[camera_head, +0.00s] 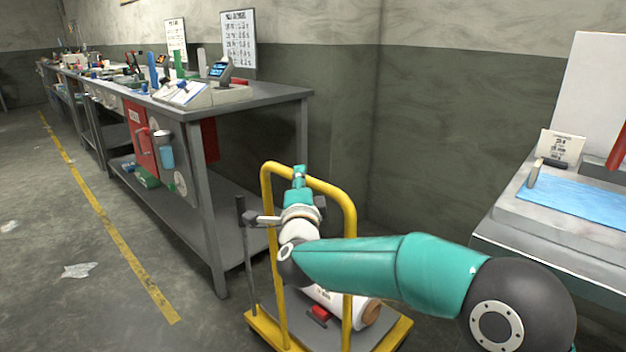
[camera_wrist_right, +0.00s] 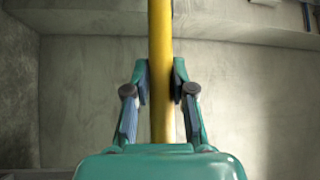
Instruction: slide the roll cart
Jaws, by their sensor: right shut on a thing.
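The roll cart (camera_head: 397,333) stands on the floor in the lower middle of the head view, with a yellow frame and a yellow push handle (camera_head: 350,215). A white film roll (camera_head: 336,303) lies on its deck. My right gripper (camera_head: 300,172) is at the top bar of the handle, partly hidden by its own wrist. In the right wrist view, the yellow bar (camera_wrist_right: 160,60) runs between the two fingers of the right gripper (camera_wrist_right: 160,90), which is shut on it. My left gripper is not in view.
A long grey workbench (camera_head: 265,95) with tools stands left of the cart, its near leg close by. Another bench (camera_head: 540,238) with a blue sheet (camera_head: 580,203) is at the right. Open floor with a yellow line (camera_head: 105,212) lies at the left.

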